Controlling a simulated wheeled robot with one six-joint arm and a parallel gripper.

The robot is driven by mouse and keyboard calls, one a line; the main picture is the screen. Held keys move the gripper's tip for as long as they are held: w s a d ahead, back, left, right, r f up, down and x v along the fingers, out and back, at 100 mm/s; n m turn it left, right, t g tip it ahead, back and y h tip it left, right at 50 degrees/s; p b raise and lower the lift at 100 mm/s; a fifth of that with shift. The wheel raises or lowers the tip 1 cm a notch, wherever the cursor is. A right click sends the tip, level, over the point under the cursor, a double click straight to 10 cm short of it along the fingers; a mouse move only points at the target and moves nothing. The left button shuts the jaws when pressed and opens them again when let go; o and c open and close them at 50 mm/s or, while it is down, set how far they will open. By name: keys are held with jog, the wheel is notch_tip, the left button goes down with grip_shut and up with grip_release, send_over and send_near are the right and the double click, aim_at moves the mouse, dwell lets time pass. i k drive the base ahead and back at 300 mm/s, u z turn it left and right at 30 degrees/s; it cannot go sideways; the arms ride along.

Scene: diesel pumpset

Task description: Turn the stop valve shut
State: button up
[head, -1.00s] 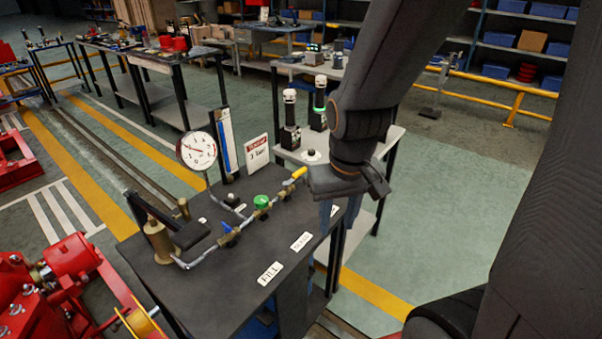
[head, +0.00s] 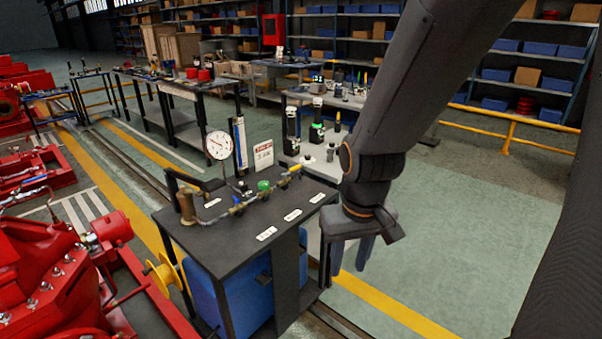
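A pipe line with several valves lies along the black bench top (head: 225,246), left of my gripper. It carries a green round knob (head: 264,185), a yellow handle (head: 295,168) at its right end and a small blue handle (head: 236,200) at its left. Labels are too small to read, so I cannot tell which is the stop valve. My gripper (head: 351,262) points down in front of the bench's right edge, in the head view. Its two blue-grey fingers are apart with nothing between them. It touches no valve.
A round white gauge (head: 219,145) and a sign (head: 263,155) stand behind the pipe. A brass cylinder (head: 187,208) is at the bench's left. A blue bin (head: 248,297) sits beneath. Red machinery (head: 60,270) fills the left. Open green floor lies to the right.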

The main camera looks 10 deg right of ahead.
aim_at(295, 167)
jog(key=z, duration=0.2)
jog(key=i, duration=1.15)
jog(key=u, duration=0.25)
